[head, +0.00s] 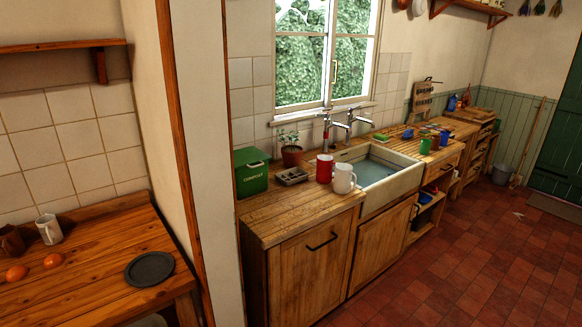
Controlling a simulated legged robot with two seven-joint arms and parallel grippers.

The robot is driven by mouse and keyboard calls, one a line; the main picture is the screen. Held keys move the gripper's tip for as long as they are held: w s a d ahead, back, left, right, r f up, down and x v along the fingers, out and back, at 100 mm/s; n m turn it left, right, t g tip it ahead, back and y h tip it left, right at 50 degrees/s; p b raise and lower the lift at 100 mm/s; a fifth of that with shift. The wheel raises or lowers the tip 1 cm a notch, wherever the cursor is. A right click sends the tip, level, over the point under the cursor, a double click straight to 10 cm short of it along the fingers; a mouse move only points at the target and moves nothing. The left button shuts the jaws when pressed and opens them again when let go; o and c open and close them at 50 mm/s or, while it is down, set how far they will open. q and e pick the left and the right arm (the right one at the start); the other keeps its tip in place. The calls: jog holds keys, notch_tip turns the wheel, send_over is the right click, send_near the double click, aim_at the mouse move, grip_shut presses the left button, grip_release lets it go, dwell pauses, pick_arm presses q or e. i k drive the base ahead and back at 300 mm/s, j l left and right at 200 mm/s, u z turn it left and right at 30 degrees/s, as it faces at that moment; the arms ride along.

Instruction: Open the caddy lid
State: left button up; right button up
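The green compost caddy (252,174) stands on the wooden counter at the left of the sink, against the tiled wall. It is box-shaped with white "COMPOST" lettering on its front. Its lid (250,156) lies on top and looks shut. Neither of my grippers shows in the head view, and nothing touches the caddy.
Close right of the caddy are a potted plant (291,155), a small grey tray (292,176), a red mug (325,168) and a white mug (344,179). A wall post (205,160) stands left of the counter. The red tiled floor (450,270) is mostly clear.

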aim_at(245, 158)
jog(key=i+l+z, duration=0.1)
jog(key=i+z, duration=0.3)
jog(key=i, duration=0.25)
jog(key=i+j+z, duration=0.15)
jog(key=i+z, duration=0.25)
jog(key=i, duration=0.25)
